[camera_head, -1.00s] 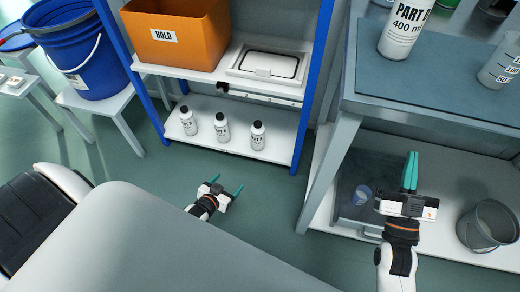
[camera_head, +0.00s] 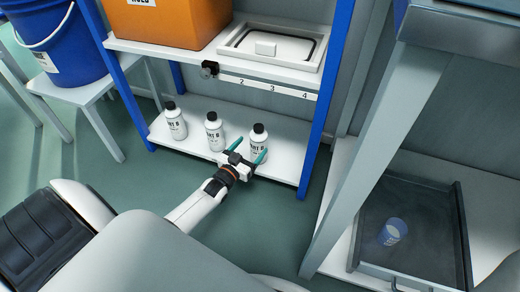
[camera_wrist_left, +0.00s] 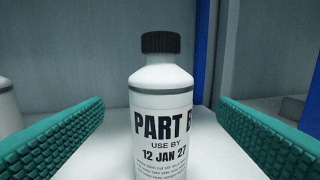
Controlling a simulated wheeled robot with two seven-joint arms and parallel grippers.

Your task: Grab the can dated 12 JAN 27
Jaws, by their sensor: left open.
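Three white bottles with black caps and "PART B" style labels stand upright on the lower shelf: a left one (camera_head: 175,122), a middle one (camera_head: 214,132) and a right one (camera_head: 258,141). My left gripper (camera_head: 249,152) is open in front of the right bottle. In the left wrist view this bottle (camera_wrist_left: 163,105) reads "PART B, USE BY 12 JAN 27" and stands between the two teal fingers, with gaps on both sides. Part of another bottle (camera_wrist_left: 8,110) shows at the left edge. My right gripper is out of view in the head view.
The blue-legged rack's lower shelf (camera_head: 285,165) holds the bottles, with a blue post (camera_head: 325,100) close to the right one. A dark tray with a blue-white cup (camera_head: 392,231) is at right.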

